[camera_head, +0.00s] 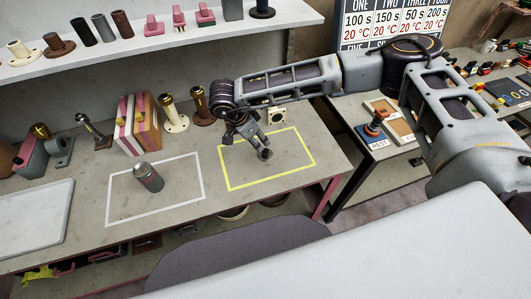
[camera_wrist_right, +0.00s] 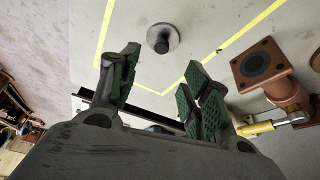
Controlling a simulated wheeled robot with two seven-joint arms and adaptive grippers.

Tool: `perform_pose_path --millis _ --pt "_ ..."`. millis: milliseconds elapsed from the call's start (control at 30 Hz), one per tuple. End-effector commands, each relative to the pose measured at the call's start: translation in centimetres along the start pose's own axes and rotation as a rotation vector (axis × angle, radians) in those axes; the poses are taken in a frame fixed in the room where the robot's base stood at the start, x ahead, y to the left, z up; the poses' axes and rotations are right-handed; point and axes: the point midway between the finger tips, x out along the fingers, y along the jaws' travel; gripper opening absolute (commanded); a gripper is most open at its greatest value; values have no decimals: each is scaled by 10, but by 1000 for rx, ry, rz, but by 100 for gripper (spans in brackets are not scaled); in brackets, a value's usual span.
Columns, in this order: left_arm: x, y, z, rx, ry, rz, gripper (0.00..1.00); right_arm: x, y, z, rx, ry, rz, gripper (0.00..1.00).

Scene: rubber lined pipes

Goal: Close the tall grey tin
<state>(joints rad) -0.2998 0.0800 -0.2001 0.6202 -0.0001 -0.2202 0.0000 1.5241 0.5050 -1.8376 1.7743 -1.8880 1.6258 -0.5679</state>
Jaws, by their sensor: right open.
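A small round grey lid (camera_head: 265,155) with a dark knob lies inside the yellow outlined rectangle. In the right wrist view the lid (camera_wrist_right: 163,39) shows as a pale disc with its knob up, beyond the fingertips. My right gripper (camera_head: 252,139) is open and empty, just above and beside the lid. Its green-padded fingers (camera_wrist_right: 160,75) are spread apart in the wrist view. My left gripper is not in view.
A white board (camera_head: 35,218) lies at the left of the bench. Pink and cream blocks (camera_head: 138,124) and flanged pipes (camera_head: 173,115) line the back, one near the yellow outline. A shelf (camera_head: 230,33) with pipes runs above. The bench between the two outlines is clear.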

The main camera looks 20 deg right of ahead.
Motion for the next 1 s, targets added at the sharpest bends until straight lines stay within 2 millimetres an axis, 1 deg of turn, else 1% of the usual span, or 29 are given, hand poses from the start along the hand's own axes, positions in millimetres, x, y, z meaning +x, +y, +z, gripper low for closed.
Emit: perform_pose_path --millis 200,333,500,833,1000 --pt "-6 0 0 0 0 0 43 28 1 0 0 1 3 48" --pt "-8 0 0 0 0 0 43 40 0 0 1 1 1 48" --pt "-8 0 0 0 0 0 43 46 0 0 0 0 0 48" --pt "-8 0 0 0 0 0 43 47 0 0 0 0 1 48" --pt "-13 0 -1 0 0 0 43 56 0 1 0 1 3 48"
